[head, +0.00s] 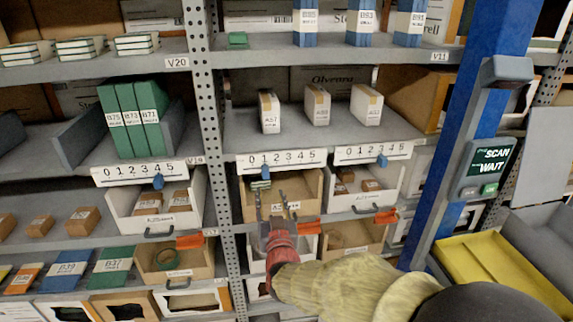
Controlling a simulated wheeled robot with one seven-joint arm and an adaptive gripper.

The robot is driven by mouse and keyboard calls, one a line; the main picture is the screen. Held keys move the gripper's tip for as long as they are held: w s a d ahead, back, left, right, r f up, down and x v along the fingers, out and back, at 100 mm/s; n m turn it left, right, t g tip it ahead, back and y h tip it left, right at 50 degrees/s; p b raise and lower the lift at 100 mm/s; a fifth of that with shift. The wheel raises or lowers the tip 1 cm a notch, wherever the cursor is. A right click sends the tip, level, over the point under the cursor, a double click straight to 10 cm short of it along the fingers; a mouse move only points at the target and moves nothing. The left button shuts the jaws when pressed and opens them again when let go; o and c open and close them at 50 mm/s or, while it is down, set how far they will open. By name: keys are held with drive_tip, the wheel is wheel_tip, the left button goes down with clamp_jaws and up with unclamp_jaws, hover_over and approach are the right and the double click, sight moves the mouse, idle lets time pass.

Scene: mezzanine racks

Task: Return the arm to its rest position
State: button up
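My gripper (272,195) is in front of the rack, near the middle of the picture. Its two thin grey fingers stand apart, with nothing visible between them. My red wrist and yellow-sleeved arm (330,286) reach in from the lower right.
White boxes (317,106) stand on the shelf above. A perforated upright (205,100) is left of my gripper. A blue post (455,145) with a scan display (490,160) and a yellow tray (500,268) are to the right. Orange tags (385,217) stick out below the drawers.

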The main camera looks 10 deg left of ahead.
drive_tip(key=s+a+f+n+g, duration=0.1)
drive_tip(key=s+f+g, duration=0.65)
drive_tip(key=f, duration=0.65)
drive_tip(key=s+d+g, duration=0.3)
drive_tip(key=s+d, duration=0.1)
drive_tip(key=s, duration=0.3)
drive_tip(key=s+d+r+m+g+h, duration=0.1)
drive_tip(key=s+d+r+g+h, duration=0.15)
drive_tip(key=s+d, duration=0.65)
drive_tip(key=s+d+r+g+h, duration=0.1)
drive_tip(key=s+d+r, duration=0.3)
drive_tip(key=s+d, duration=0.5)
drive_tip(key=s+d+r+m+t+h+p, duration=0.1)
drive_tip(key=s+d+r+m+t, duration=0.1)
drive_tip(key=d+r, duration=0.6)
drive_tip(key=shift+s+d+m, duration=0.35)
drive_tip(key=shift+d+m, duration=0.25)
drive_tip(key=shift+d, duration=0.45)
drive_tip(key=shift+h, duration=0.25)
drive_tip(key=shift+c, duration=0.8)
